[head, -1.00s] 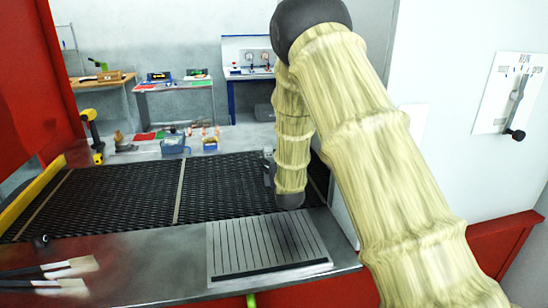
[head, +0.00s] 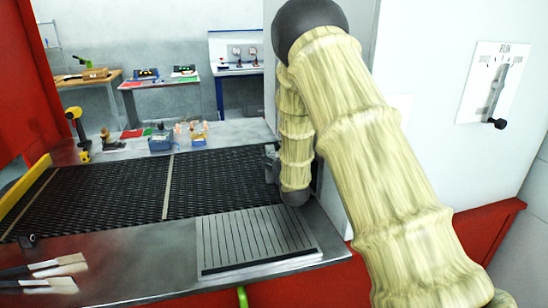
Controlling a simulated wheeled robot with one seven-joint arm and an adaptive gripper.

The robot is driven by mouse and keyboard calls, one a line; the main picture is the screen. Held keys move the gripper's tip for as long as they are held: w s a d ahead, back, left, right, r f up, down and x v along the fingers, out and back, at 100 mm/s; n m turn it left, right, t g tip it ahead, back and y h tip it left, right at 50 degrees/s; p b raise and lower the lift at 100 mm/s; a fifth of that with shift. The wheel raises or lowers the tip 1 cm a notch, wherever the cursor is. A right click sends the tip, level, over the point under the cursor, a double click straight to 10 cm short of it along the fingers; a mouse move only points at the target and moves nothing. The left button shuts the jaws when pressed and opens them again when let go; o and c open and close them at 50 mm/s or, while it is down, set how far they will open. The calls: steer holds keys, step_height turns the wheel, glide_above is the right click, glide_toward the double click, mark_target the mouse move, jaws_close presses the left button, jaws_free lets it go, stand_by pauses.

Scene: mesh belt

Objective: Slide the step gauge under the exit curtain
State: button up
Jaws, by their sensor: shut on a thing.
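My gripper (head: 271,164) shows only as a small grey part at the left of my arm's lower end, low over the right end of the black mesh belt (head: 110,196). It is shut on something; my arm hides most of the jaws. The step gauge cannot be made out in this view. The white housing (head: 405,130) stands at the right end of the belt. The exit curtain is not clearly visible; only a dark strip shows beside my arm at the housing's side.
A grooved plate (head: 215,240) lies on the steel front ledge (head: 130,265). Dark-and-white strips (head: 50,265) lie at its left. A yellow-black tool (head: 78,135) and blue bins (head: 160,142) stand behind the belt. A lever panel (head: 493,85) is on the housing.

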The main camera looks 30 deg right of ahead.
steer(key=d, duration=0.2)
steer(key=s+d, duration=0.1)
steer(key=d, duration=0.2)
steer(key=shift+s+d+f, duration=0.15)
steer(key=shift+d, duration=0.05)
stand_by(0.5)
steer(key=o, duration=1.4)
steer(key=shift+c, duration=0.2)
steer(key=shift+s, duration=0.1)
